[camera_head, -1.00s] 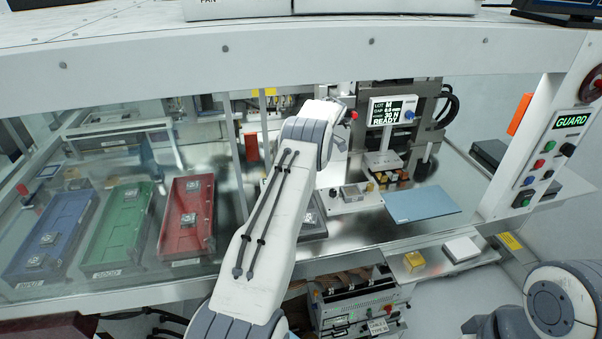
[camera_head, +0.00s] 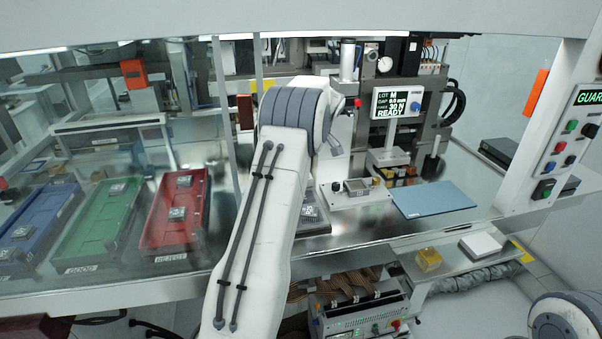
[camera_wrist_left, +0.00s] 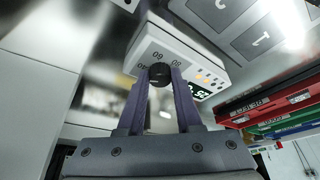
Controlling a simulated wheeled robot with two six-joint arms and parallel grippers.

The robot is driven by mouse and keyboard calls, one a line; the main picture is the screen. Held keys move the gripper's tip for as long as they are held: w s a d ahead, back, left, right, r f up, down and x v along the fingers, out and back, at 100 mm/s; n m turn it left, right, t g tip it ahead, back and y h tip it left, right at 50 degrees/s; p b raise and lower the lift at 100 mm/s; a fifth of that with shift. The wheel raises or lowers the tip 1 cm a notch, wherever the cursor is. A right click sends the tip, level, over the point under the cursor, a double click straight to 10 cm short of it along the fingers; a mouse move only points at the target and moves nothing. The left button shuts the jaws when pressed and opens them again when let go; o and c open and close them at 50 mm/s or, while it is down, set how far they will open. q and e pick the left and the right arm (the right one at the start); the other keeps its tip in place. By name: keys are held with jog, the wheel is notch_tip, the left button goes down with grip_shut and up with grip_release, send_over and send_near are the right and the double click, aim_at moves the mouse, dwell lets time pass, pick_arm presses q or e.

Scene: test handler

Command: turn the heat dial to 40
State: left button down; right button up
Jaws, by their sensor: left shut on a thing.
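The heat dial (camera_wrist_left: 160,73) is a small black round knob on the face of a white control box (camera_wrist_left: 178,52) in the left wrist view. Printed numbers sit around it, seen upside down. A lit digit display (camera_wrist_left: 200,91) is on the same face, too tilted to read surely. The fingers of my left gripper (camera_wrist_left: 160,78) are on either side of the dial and shut on it. In the head view my left arm hides the gripper and the dial. My right gripper is out of view.
Blue (camera_head: 30,230), green (camera_head: 100,228) and red (camera_head: 176,212) trays stand at the left. A press station with a READY display (camera_head: 397,104) and a blue mat (camera_head: 433,199) are right of my arm. A button panel (camera_head: 566,145) is at the far right.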

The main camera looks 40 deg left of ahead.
pick_arm(q)
jog(key=shift+m, duration=0.4)
jog(key=shift+b, duration=0.3)
jog(key=c, duration=0.6)
grip_release()
jog(key=shift+a, duration=0.1)
jog(key=shift+r, duration=0.15)
jog(key=b+v, duration=0.1)
jog(key=v, duration=0.4)
jog(key=b+v, duration=0.1)
jog(key=v, duration=0.4)
jog(key=shift+s+r, duration=0.1)
jog(key=shift+s, duration=0.15)
jog(key=shift+d, duration=0.25)
